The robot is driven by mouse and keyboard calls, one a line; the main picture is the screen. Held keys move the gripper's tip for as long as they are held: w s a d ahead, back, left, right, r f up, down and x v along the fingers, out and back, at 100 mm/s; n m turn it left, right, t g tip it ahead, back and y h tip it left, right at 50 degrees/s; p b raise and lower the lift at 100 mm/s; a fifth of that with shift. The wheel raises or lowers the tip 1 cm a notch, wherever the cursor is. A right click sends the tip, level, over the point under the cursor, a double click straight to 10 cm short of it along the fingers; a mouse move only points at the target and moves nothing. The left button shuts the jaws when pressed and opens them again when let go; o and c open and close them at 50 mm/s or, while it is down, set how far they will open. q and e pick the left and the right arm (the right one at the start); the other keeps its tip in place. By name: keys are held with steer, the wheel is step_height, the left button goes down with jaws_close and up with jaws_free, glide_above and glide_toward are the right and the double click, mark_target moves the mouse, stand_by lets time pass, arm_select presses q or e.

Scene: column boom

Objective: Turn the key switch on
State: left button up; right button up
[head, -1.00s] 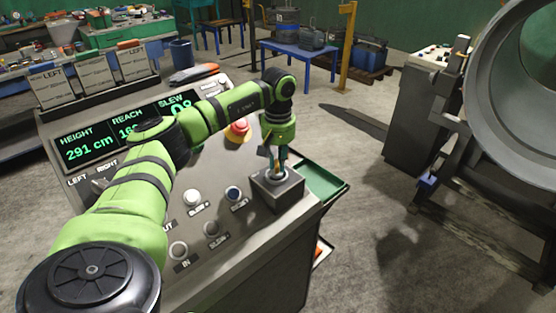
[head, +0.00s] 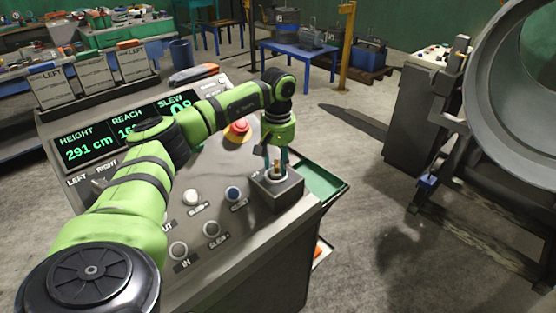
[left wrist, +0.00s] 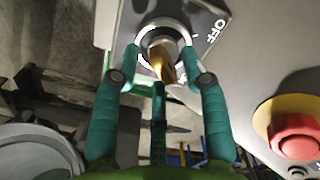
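The key switch (head: 283,190) is a grey box with a round collar at the right end of the console. Its brass key (left wrist: 164,62) stands in the collar, and also shows small in the head view (head: 277,170). My left gripper (head: 277,164) points down over the switch. In the left wrist view its teal fingers (left wrist: 164,68) stand on either side of the key, with a gap visible. An OFF label (left wrist: 217,31) is beside the collar; no ON label is readable. My right gripper is not in view.
A red mushroom button (head: 238,129) on a yellow base sits close to my left forearm. A white button (head: 191,197) and a blue button (head: 233,193) are on the panel. The display (head: 88,146) reads height 291 cm. A green tray (head: 323,181) lies beyond the console's right edge.

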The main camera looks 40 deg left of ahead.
arm_select(q)
steer(key=shift+r, duration=0.1)
step_height(320, 180, up, 12)
stand_by(0.5)
stand_by(0.4)
